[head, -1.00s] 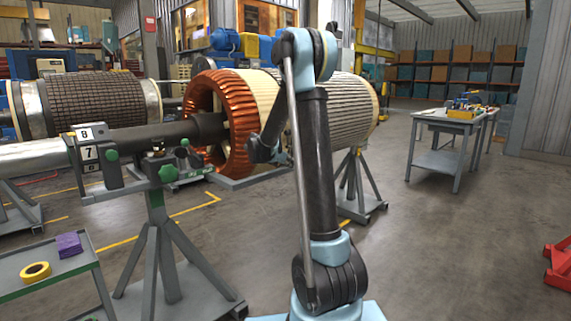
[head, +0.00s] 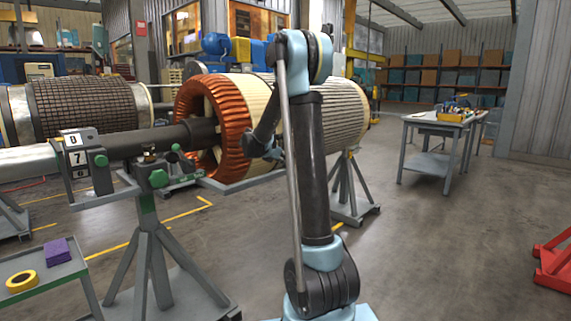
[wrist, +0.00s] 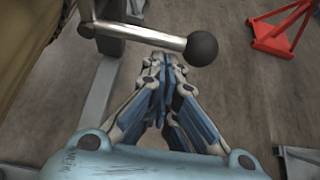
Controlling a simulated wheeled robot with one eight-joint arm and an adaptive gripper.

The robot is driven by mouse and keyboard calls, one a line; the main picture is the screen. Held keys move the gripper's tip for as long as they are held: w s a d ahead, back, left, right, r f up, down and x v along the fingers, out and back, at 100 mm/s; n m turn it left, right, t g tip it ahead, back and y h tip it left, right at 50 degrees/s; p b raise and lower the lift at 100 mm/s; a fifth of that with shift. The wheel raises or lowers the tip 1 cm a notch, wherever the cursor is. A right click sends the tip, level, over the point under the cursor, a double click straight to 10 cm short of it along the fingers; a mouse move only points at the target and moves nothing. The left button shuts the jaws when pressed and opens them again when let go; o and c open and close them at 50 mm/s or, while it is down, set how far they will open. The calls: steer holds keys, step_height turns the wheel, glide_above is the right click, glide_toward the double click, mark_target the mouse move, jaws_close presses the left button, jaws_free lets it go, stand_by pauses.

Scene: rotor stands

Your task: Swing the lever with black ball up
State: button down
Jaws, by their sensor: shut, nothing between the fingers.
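In the wrist view, the black ball (wrist: 201,48) sits at the right end of a grey metal lever (wrist: 150,36). The lever runs across the picture from a pivot at the upper left, sloping slightly down toward the ball. My gripper (wrist: 162,60) is shut and empty. Its fingertips appear close to the lever rod, left of the ball; I cannot tell whether they touch. In the head view my arm stands in front of the rotor (head: 345,110), and I cannot make out the ball lever or the fingertips there.
A stand with green knobs (head: 158,178) carries the rotor shaft at the left. A grey cart (head: 40,292) holds yellow tape (head: 22,281) and a purple block (head: 58,251). A workbench (head: 430,120) and a red stand (head: 553,265) are at the right. The floor between is clear.

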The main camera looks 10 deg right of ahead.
steer(key=shift+r+n+g+h, duration=0.3)
steer(key=shift+r+n, duration=0.1)
steer(key=shift+r, duration=0.05)
steer(key=shift+r+n+g+h, duration=0.5)
steer(key=shift+r+n, duration=0.15)
steer(key=shift+r, duration=0.3)
steer(key=shift+r+n+g+h, duration=0.45)
steer(key=shift+r+n, duration=0.2)
steer(key=shift+r, duration=0.3)
steer(key=shift+w, duration=0.1)
steer(key=s+a+r, duration=0.1)
steer(key=s+a, duration=0.4)
steer(key=a, duration=0.3)
